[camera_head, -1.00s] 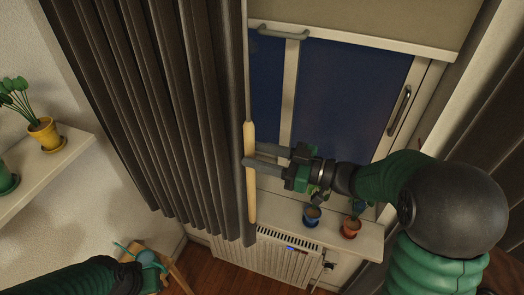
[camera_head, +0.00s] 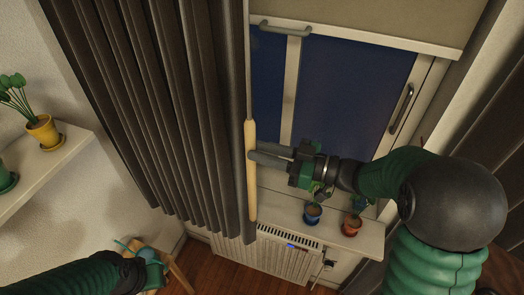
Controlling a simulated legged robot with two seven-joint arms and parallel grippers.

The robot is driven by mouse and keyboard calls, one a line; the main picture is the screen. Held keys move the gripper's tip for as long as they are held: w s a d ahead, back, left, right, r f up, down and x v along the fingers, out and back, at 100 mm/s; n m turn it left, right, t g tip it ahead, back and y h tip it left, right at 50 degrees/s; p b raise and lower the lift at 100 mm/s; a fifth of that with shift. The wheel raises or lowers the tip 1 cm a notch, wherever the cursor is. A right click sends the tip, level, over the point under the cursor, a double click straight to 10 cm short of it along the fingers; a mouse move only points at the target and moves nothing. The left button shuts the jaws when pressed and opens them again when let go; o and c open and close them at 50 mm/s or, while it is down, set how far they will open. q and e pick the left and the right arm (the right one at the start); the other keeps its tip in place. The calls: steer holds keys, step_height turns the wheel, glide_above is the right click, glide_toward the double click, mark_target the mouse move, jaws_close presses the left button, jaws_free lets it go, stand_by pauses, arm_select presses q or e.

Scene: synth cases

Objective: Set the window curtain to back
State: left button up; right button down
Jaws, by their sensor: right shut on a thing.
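The dark pleated window curtain (camera_head: 170,110) hangs in folds over the left part of the window. A pale wooden wand handle (camera_head: 250,190) hangs upright along its right edge, on a thin rod. My right gripper (camera_head: 258,158) reaches in from the right and is shut on the wand handle near its middle; the fingertips are partly hidden there. My left arm comes in at the bottom left, and its gripper (camera_head: 153,274) shows only in part near a small stool, so its fingers cannot be made out.
The window (camera_head: 345,90) has a handle (camera_head: 401,108) and a raised blind (camera_head: 390,18). A sill (camera_head: 350,238) holds a blue pot (camera_head: 313,215) and a terracotta pot (camera_head: 351,226). A radiator (camera_head: 262,257) is below. A shelf (camera_head: 50,160) with potted plants is at left.

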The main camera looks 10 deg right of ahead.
arm_select(q)
steer(key=shift+s+d+r, duration=0.2)
steer(key=shift+s+d, duration=0.05)
steer(key=shift+d, duration=0.3)
arm_select(e)
steer(key=shift+s+d+r, duration=0.25)
steer(key=shift+s+d, duration=0.05)
steer(key=shift+d, duration=0.35)
arm_select(q)
steer(key=shift+w+a, duration=0.15)
steer(key=shift+a, duration=0.1)
arm_select(e)
steer(key=shift+w+a, duration=0.2)
steer(key=shift+a, duration=0.1)
